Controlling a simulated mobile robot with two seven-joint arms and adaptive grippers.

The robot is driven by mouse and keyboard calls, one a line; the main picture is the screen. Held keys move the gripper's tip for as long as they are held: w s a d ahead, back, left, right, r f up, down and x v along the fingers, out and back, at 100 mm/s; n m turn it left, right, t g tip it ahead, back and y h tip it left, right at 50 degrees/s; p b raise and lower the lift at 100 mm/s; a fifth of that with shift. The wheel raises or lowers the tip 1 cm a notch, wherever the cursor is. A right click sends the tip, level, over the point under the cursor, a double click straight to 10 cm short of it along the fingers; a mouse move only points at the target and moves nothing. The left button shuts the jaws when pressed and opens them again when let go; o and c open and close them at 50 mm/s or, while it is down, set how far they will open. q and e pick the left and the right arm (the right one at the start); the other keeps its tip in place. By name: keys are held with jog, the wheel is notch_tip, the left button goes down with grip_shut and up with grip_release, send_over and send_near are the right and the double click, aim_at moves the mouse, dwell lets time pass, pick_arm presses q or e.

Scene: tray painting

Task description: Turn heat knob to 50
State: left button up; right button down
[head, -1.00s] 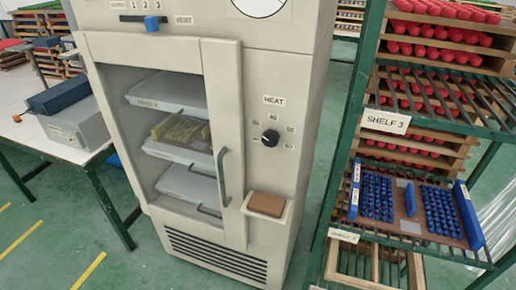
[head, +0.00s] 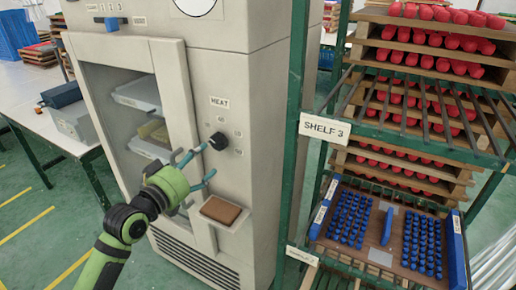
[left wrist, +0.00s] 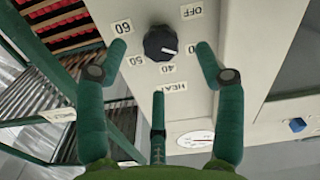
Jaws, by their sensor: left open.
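The black heat knob (head: 218,141) is on the front of the beige cabinet, below the HEAT label (head: 219,102). In the left wrist view the knob (left wrist: 160,42) shows large, with labels 60, 50, 40 and OFF around it. Its white mark points right, toward a label partly hidden by a finger. My left gripper (head: 206,160) is open, its teal fingers just short of the knob in the head view. In the left wrist view its fingertips (left wrist: 161,60) are spread around the knob, with gaps and no visible contact. My right gripper is not in view.
The cabinet's glass door with its handle is left of the knob, behind my left arm. A green rack (head: 295,120) with red and blue pieces stands to the right.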

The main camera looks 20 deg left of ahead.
aim_at(216, 144)
pick_arm(q)
jog(key=w, duration=0.2)
jog(key=w+p, duration=0.1)
jog(key=w, duration=0.1)
jog(key=w+r+p, duration=0.1)
jog(key=shift+w+d, duration=0.2)
jog(key=shift+w, duration=0.2)
jog(key=shift+w+d, duration=0.1)
jog(key=shift+w, duration=0.4)
jog(key=shift+f, duration=0.1)
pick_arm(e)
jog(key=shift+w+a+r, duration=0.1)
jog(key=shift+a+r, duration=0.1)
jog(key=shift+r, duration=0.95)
pick_arm(q)
jog(key=c, duration=1.2)
